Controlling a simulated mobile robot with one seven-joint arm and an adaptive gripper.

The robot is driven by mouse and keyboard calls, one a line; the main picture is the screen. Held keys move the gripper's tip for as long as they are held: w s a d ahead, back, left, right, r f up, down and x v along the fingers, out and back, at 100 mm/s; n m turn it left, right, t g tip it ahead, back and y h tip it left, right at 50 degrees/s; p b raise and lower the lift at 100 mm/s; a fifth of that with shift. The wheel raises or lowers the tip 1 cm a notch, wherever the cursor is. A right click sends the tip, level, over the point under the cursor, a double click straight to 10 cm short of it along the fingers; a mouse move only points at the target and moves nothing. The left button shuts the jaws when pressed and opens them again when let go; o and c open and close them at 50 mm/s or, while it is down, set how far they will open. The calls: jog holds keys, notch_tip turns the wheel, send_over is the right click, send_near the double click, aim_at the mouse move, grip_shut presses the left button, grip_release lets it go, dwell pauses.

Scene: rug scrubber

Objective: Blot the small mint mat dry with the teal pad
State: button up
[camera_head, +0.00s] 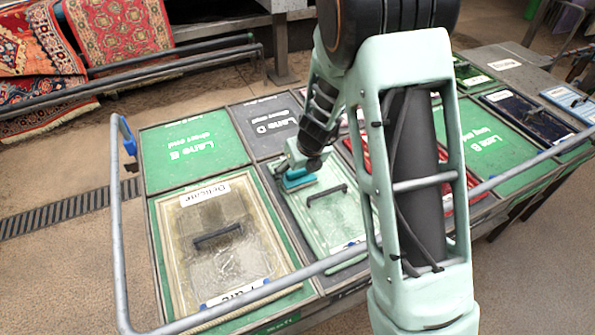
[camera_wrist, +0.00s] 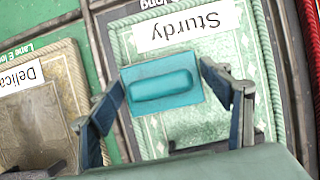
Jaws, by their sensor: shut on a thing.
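The small mint mat (camera_head: 330,216) lies in a lane of the work table, partly hidden by my arm in the head view. In the wrist view the mint mat (camera_wrist: 215,125) has a patterned border and a white label reading "Sturdy". My gripper (camera_head: 293,172) is over the mat's far end. In the wrist view my gripper (camera_wrist: 168,105) is shut on the teal pad (camera_wrist: 163,87), with a finger on either side. The teal pad (camera_head: 299,181) is low over the mat; I cannot tell whether it touches it.
A beige mat (camera_head: 165,225) labelled "Delicate" with a dark handle lies left of the mint mat. Green Lane E (camera_head: 193,141) and grey Lane D panels are behind. A metal rail (camera_head: 117,230) runs around the table. Red rugs (camera_head: 120,25) hang at the back left.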

jog(key=shift+s+f, duration=0.1)
notch_tip(320, 180, up, 5)
jog(key=p, duration=0.5)
jog(key=shift+f, duration=0.2)
jog(key=shift+d, duration=0.1)
